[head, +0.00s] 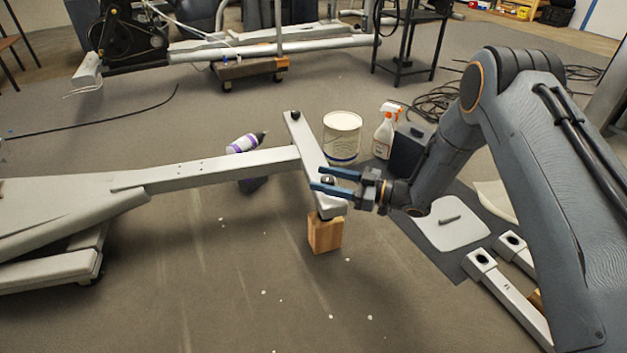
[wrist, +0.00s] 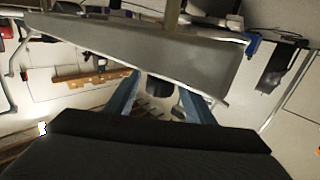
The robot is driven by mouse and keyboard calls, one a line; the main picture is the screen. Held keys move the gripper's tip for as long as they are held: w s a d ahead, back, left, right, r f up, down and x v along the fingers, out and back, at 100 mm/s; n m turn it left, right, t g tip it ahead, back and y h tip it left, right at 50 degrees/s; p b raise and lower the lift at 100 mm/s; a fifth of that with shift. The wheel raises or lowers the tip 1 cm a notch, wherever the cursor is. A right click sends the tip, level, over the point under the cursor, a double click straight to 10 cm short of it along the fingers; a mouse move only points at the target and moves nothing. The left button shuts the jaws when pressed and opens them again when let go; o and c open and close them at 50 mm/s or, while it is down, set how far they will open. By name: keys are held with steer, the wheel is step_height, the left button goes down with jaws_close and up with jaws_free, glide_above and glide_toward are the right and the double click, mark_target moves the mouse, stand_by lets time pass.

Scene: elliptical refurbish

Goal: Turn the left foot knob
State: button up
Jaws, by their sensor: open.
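The grey crossbar (head: 308,148) at the end of the elliptical's long beam has a dark foot knob (head: 295,115) at its far end. In the wrist view a dark round knob (wrist: 160,88) shows between the open fingers (wrist: 160,102), against the crossbar (wrist: 165,50). I cannot tell whether the fingers touch it.
A wooden block (head: 324,233) stands under the crossbar's near end. A white bucket (head: 342,137), a spray bottle (head: 385,130) and a black box (head: 408,150) stand behind. A purple-and-white bottle (head: 245,143) is beside the beam (head: 215,170). Loose grey tubes (head: 510,295) lie at right. The front floor is mostly clear.

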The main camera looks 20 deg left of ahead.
steer(key=shift+s+a+b, duration=0.1)
steer(key=shift+a+b, duration=0.5)
steer(key=shift+a, duration=1.25)
steer(key=c, duration=1.1)
steer(key=shift+t+p, duration=0.3)
steer(key=shift+p, duration=0.15)
